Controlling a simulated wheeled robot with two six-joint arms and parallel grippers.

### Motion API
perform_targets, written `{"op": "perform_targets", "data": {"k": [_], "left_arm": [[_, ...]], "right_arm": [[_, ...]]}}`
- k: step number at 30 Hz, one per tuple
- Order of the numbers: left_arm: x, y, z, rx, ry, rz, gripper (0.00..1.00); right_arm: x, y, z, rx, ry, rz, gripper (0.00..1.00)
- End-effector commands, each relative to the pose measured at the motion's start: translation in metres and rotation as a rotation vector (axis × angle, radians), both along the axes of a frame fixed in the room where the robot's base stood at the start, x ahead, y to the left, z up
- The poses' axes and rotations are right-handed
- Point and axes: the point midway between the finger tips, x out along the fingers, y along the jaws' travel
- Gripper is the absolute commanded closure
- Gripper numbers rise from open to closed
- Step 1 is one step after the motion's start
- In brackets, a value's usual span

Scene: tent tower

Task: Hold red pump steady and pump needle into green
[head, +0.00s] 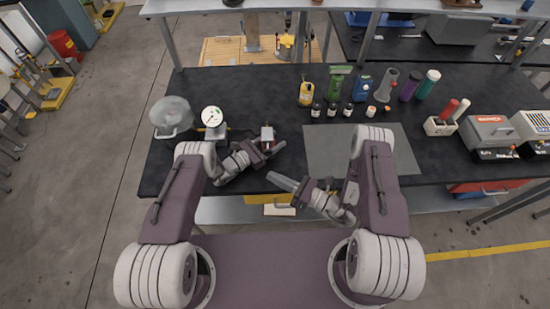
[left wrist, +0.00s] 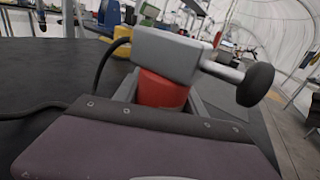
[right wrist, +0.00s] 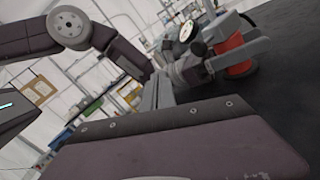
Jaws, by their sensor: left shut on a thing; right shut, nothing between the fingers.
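The red pump has a grey head (head: 267,132) near the front of the black table. Its red body (left wrist: 162,90) and black knob (left wrist: 256,84) show in the left wrist view. My left gripper (head: 272,147) is shut on the red pump, which stands between its fingers. A round white-faced gauge (head: 212,116) stands to the left of the pump. A green mark shows on its dial, but I cannot tell where the needle points. The pump also shows in the right wrist view (right wrist: 236,58).
A clear round vessel (head: 172,115) stands at the table's left end. A grey mat (head: 330,152) lies right of the pump.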

Motion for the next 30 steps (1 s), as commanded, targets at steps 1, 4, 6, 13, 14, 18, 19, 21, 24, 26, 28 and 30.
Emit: {"op": "perform_targets", "data": {"k": [1, 4, 6, 13, 14, 18, 19, 21, 24, 26, 28, 30], "left_arm": [[0.0, 0.0, 0.0, 0.0, 0.0, 0.0, 1.0], [0.0, 0.0, 0.0, 0.0, 0.0, 0.0, 1.0], [0.0, 0.0, 0.0, 0.0, 0.0, 0.0, 1.0], [0.0, 0.0, 0.0, 0.0, 0.0, 0.0, 1.0], [0.0, 0.0, 0.0, 0.0, 0.0, 0.0, 1.0], [0.0, 0.0, 0.0, 0.0, 0.0, 0.001, 1.0], [0.0, 0.0, 0.0, 0.0, 0.0, 0.001, 1.0], [0.0, 0.0, 0.0, 0.0, 0.0, 0.0, 1.0], [0.0, 0.0, 0.0, 0.0, 0.0, 0.0, 1.0], [0.0, 0.0, 0.0, 0.0, 0.0, 0.0, 1.0], [0.0, 0.0, 0.0, 0.0, 0.0, 0.0, 1.0], [0.0, 0.0, 0.0, 0.0, 0.0, 0.0, 1.0]], "right_arm": [[-0.001, 0.0, 0.001, 0.073, 0.109, 0.042, 1.0], [-0.005, 0.0, 0.003, 0.218, 0.367, 0.138, 1.0], [-0.008, -0.002, 0.003, 0.3, 0.551, 0.204, 1.0], [-0.011, -0.027, -0.002, 0.431, 1.094, 0.359, 1.0], [-0.011, -0.032, -0.003, 0.431, 1.145, 0.367, 1.0], [0.004, -0.081, -0.005, 0.371, 1.143, 0.344, 1.0], [0.007, -0.087, -0.004, 0.376, 1.132, 0.328, 1.0], [0.01, -0.096, -0.003, 0.391, 1.124, 0.301, 1.0], [0.011, -0.1, -0.003, 0.398, 1.12, 0.292, 1.0], [0.011, -0.099, -0.003, 0.398, 1.12, 0.292, 1.0], [0.011, -0.099, -0.002, 0.4, 1.12, 0.292, 1.0], [0.011, -0.099, -0.003, 0.4, 1.12, 0.292, 1.0]]}}
